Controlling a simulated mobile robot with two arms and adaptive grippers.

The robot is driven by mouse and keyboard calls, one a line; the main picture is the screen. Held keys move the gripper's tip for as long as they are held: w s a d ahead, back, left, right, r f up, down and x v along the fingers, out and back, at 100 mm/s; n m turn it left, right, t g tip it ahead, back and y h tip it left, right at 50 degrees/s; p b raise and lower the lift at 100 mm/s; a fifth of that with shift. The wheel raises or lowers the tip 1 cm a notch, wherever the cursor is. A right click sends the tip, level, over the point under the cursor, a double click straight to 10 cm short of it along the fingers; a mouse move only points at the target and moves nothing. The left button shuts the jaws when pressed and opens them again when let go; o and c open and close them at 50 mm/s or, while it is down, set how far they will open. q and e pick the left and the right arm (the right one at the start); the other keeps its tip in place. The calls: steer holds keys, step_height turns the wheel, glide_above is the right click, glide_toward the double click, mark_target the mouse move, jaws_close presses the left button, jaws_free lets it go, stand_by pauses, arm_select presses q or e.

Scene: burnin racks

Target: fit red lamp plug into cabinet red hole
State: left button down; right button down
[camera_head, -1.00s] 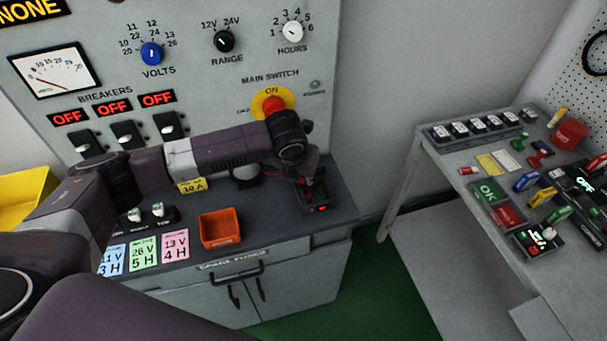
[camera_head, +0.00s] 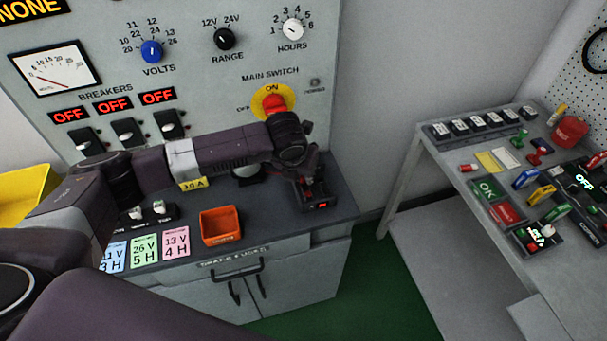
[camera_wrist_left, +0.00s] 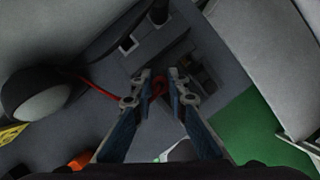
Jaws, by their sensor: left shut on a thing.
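My left gripper (camera_head: 313,182) is low over a dark block (camera_head: 318,204) at the right end of the cabinet's counter. In the left wrist view its fingers (camera_wrist_left: 159,84) are shut on the red plug (camera_wrist_left: 157,88). A red cable (camera_wrist_left: 95,83) runs from the plug to a lamp with a pale dome (camera_wrist_left: 38,98). The lamp (camera_head: 247,173) is mostly behind my arm in the head view. The block's sockets (camera_wrist_left: 200,72) look dark beside the fingers, and I cannot make out a red hole. Whether the plug touches the block is unclear. My right gripper is not in view.
The cabinet panel (camera_head: 200,75) rises behind the counter, with a red main switch (camera_head: 274,103) just above my wrist. An orange bin (camera_head: 221,227) and coloured cards (camera_head: 144,252) lie at the counter's front. A bench (camera_head: 462,165) with devices stands at the right, across a floor gap.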

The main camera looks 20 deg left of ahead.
arm_select(q)
steer(key=c, duration=1.8)
jaws_free()
steer(key=o, duration=0.4)
steer(key=shift+r, duration=0.15)
steer(key=shift+r+p, duration=2.65)
steer(key=shift+p, duration=0.35)
steer(key=shift+d+f, duration=0.1)
